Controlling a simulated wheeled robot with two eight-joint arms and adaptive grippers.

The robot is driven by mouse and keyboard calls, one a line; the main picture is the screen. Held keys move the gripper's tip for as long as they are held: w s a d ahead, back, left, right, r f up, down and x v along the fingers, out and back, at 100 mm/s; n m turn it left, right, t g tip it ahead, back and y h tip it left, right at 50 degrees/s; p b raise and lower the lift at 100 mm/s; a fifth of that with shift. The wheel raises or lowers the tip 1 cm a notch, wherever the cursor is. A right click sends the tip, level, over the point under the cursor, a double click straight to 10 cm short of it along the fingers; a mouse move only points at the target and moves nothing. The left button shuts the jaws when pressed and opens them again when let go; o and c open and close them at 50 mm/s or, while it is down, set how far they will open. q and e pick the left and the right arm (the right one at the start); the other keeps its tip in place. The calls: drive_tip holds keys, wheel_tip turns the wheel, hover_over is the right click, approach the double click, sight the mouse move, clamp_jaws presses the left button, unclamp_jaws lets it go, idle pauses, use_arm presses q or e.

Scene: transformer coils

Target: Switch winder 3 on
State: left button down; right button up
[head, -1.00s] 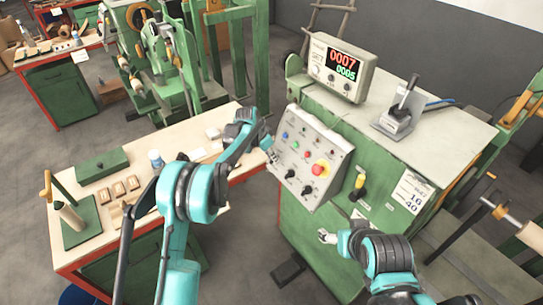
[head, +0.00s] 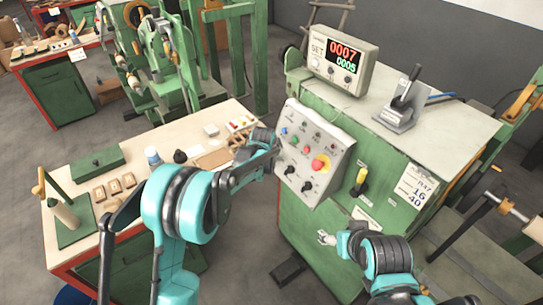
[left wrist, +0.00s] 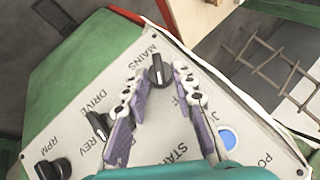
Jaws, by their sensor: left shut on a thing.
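In the left wrist view, the black MAINS knob (left wrist: 160,71) has a white pointer line. My left gripper (left wrist: 158,80) is shut on this knob, one finger on each side. In the head view, my left gripper (head: 275,147) is at the panel's left edge and hides the knob. The black DRIVE knob (left wrist: 98,126) and a blue button (left wrist: 227,138) lie nearby. My right gripper (head: 327,238) is low in front of the green cabinet; its jaws are too small to read.
A counter box (head: 342,60) reading 0007 and 0005 stands on the cabinet, with a lever unit (head: 403,100) to its right. A yellow-handled switch (head: 360,181) is beside the panel. The workbench (head: 85,245) at left holds a green box (head: 97,163) and small parts.

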use_arm(q)
drive_tip(key=shift+s+f+m+t+b, duration=0.2)
drive_tip(key=shift+f+m+t+b, duration=0.1)
drive_tip(key=shift+m+t+b, duration=1.25)
drive_tip(key=shift+s+f+m+t+b, duration=0.3)
drive_tip(key=shift+m+t+b, duration=0.8)
drive_tip(key=shift+b, duration=0.8)
drive_tip(key=shift+s+f+m+t+b, duration=0.15)
drive_tip(key=shift+f+m+t+b, duration=0.2)
drive_tip(key=shift+m+t+b, duration=1.2)
drive_tip(key=shift+g, duration=0.3)
drive_tip(key=c, duration=1.6)
unclamp_jaws()
